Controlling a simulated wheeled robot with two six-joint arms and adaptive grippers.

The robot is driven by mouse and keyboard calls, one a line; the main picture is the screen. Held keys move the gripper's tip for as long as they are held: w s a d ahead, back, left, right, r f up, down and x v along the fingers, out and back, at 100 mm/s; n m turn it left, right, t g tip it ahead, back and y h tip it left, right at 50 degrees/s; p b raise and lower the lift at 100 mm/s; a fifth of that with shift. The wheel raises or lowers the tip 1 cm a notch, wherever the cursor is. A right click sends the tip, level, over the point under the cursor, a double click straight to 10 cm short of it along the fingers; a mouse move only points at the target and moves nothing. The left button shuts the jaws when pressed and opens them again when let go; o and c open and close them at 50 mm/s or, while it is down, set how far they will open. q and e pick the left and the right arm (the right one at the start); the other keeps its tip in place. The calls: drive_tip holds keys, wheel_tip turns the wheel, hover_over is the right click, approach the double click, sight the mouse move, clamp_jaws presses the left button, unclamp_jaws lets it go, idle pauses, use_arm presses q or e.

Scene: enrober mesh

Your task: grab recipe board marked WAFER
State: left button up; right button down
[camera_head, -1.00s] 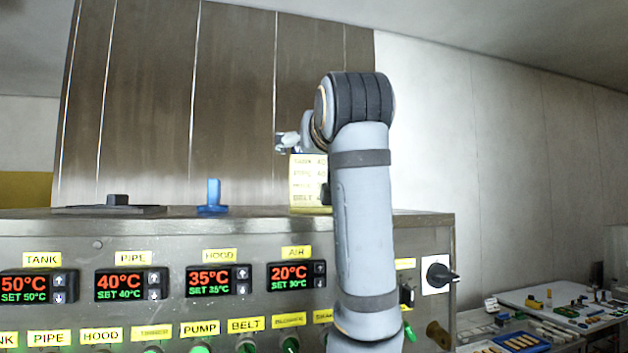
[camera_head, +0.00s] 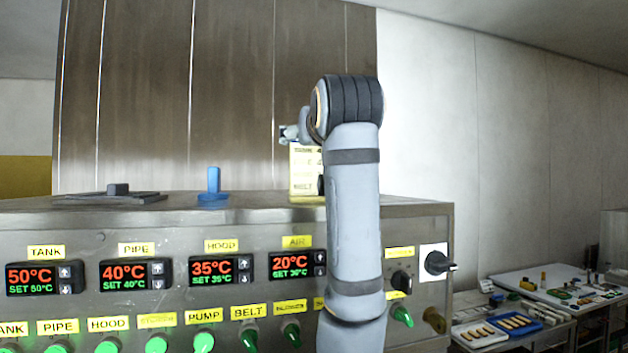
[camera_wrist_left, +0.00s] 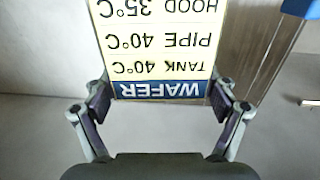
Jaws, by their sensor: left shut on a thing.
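The recipe board marked WAFER (camera_wrist_left: 160,66) is a pale yellow card with a blue header, upside down in the left wrist view. It lists TANK 40°C, PIPE 40°C and HOOD 35°C. My left gripper (camera_wrist_left: 161,98) is shut on the board, one finger at each side edge by the header. In the head view the board (camera_head: 304,172) stands at the rear of the steel cabinet top, partly hidden by my arm. My left gripper (camera_head: 290,133) is small there, at the board's upper edge. My right gripper is not in view.
The control cabinet (camera_head: 150,222) carries temperature displays, labels and green knobs. A blue upright piece (camera_head: 213,185) and a dark flat plate with a block (camera_head: 112,196) are on its top. A side table (camera_head: 535,284) with trays stands at right. A panelled wall is behind.

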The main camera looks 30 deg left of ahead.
use_arm(q)
drive_tip(key=shift+r, duration=0.15)
wheel_tip(320, 180, up, 18)
idle(0.5)
drive_tip(key=shift+s, duration=0.1)
